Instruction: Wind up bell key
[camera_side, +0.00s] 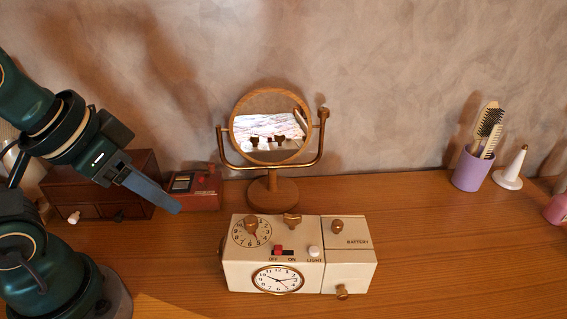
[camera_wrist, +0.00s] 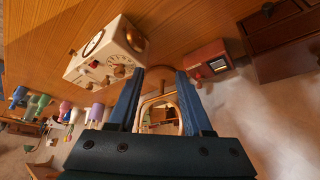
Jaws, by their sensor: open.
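A cream alarm clock box (camera_side: 272,270) stands on the table in the side view; it shows at the upper left in the wrist view (camera_wrist: 100,68). Its top carries a brown winged key (camera_side: 292,219) at the back edge, a brown knob on a numbered dial (camera_side: 252,226), a red OFF/ON switch (camera_side: 278,250), a white LIGHT button (camera_side: 313,252) and a brown BATTERY knob (camera_side: 337,226). No label for the bell is readable. My gripper (camera_side: 168,202) is open and empty, left of the clock and above the table. It also shows in the wrist view (camera_wrist: 160,82).
A round mirror on a wooden stand (camera_side: 272,193) is close behind the clock. A small red box (camera_side: 197,192) and a dark drawer chest (camera_side: 130,180) stand at the left. A purple cup of brushes (camera_side: 469,170) and a white cone (camera_side: 509,172) are far right. The right front table is clear.

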